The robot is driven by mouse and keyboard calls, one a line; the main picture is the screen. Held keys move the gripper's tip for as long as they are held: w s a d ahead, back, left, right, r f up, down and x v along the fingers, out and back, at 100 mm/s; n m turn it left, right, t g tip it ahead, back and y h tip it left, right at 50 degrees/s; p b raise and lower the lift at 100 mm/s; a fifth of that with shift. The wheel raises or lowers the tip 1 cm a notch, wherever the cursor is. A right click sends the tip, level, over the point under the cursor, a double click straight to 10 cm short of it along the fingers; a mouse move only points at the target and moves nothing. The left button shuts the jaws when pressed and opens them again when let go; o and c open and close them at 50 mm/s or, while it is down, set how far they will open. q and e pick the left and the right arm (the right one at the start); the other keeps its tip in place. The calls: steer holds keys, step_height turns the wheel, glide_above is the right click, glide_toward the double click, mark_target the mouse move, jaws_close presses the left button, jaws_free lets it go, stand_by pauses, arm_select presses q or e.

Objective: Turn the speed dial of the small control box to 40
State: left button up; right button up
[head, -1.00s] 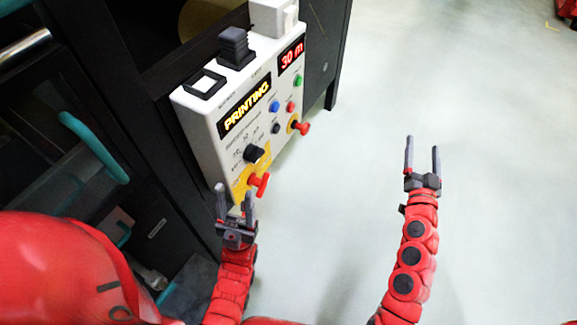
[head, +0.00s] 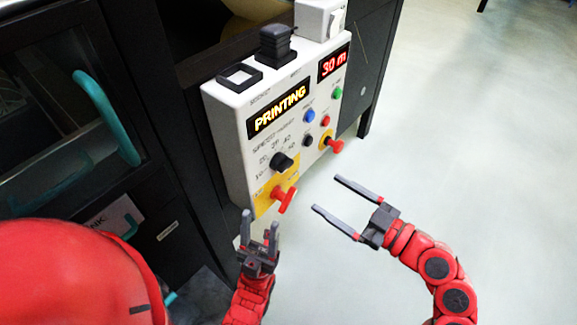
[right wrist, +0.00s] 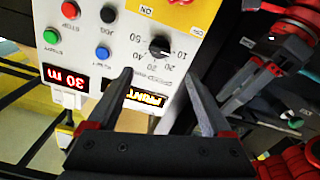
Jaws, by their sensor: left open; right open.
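The white control box (head: 232,128) is on the front of a dark machine in the head view. Its black speed dial (head: 281,161) sits low on the panel, ringed by printed numbers. In the right wrist view the dial (right wrist: 160,46) shows among numbers from 10 to 50; I cannot tell its exact setting. My right gripper (head: 327,194) is open and empty, right of the box, fingers toward the panel. The dial lies beyond and between its fingertips in the wrist view, apart from them. My left gripper (head: 259,222) is open and empty below the box.
Near the dial are a red switch (head: 283,197) on a yellow plate, another red switch (head: 333,144), and blue (head: 309,116), red and green buttons. Displays read "PRINTING" (head: 279,111) and "30 m" (head: 334,63). Bare floor lies to the right.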

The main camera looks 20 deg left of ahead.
mark_target(288, 167)
steer(key=x, duration=1.2)
steer(key=shift+w+a+p, duration=0.1)
steer(key=shift+a+p, duration=0.1)
steer(key=shift+p, duration=0.15)
steer(key=c, duration=1.3)
